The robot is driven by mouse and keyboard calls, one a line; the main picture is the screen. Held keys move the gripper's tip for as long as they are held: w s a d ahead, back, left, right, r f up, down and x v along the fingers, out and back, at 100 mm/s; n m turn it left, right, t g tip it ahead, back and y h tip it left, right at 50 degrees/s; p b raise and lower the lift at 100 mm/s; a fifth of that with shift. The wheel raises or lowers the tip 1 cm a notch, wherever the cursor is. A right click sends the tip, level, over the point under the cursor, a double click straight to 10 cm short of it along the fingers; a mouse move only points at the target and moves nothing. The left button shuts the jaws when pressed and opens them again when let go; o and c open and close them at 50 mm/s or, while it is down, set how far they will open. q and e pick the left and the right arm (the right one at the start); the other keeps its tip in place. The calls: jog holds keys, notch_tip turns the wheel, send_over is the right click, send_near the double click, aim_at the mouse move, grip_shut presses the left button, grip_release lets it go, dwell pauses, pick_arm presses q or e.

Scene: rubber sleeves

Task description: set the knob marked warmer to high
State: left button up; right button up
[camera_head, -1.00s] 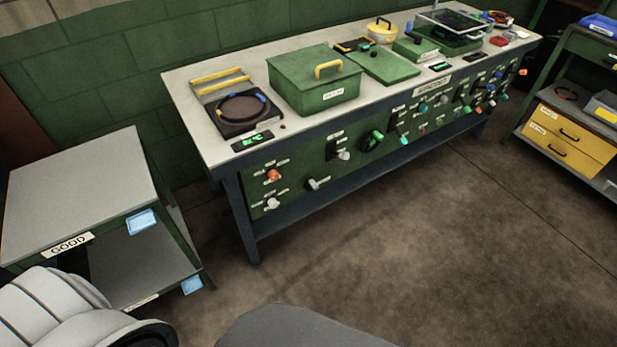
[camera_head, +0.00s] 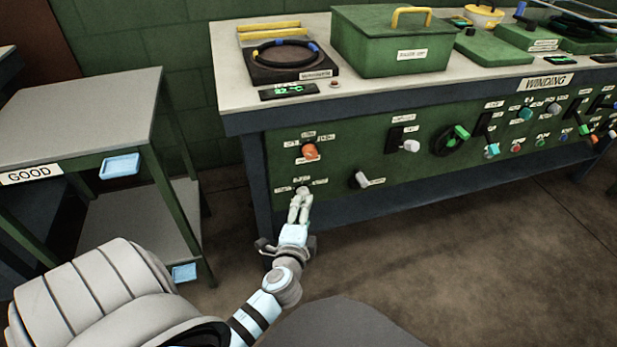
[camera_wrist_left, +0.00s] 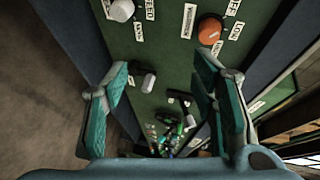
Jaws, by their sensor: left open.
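An orange knob (camera_head: 310,151) sits at the left end of the green panel, pointer tilted, with small labels around it. A white knob below it is mostly covered by my fingers in the head view. My left gripper (camera_head: 299,205) is in front of this lower part of the panel, open and empty. In the left wrist view, my gripper (camera_wrist_left: 160,110) has its fingers wide apart, with the orange knob (camera_wrist_left: 209,30) and the white knob (camera_wrist_left: 122,10) beyond them. A label plate (camera_wrist_left: 188,20) lies between these knobs; I cannot read for certain which one it names.
Other controls, including a white knob (camera_head: 410,146), a lower lever (camera_head: 360,179) and a green handwheel (camera_head: 451,140), line the panel. A green lidded box (camera_head: 388,48) and a black ring heater (camera_head: 285,58) stand on the bench. A shelf marked GOOD (camera_head: 85,110) is at left.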

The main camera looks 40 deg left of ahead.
pick_arm(q)
notch_tip(320, 180, up, 4)
jog(key=w+a+t+y+b, duration=0.2)
jog(key=w+b, duration=0.1)
pick_arm(e)
jog(key=w+x, duration=0.1)
jog(key=x, duration=0.5)
pick_arm(q)
send_near(311, 156)
jog(key=w, duration=0.1)
jog(key=b+x, duration=0.1)
jog(key=x, duration=0.3)
jog(key=b+x, duration=0.1)
jog(key=x, duration=0.3)
jog(key=shift+s+a, duration=0.2)
jog(key=shift+w+a, duration=0.2)
jog(key=shift+w, duration=0.1)
pick_arm(e)
jog(key=w+a+r, duration=0.1)
jog(key=w+r, duration=0.2)
jog(key=r, duration=0.2)
jog(key=shift+a, duration=0.25)
jog(key=shift+f, duration=0.1)
pick_arm(q)
jog(key=c, duration=1.1)
jog(key=shift+m, duration=0.3)
pick_arm(e)
jog(key=shift+w, duration=0.1)
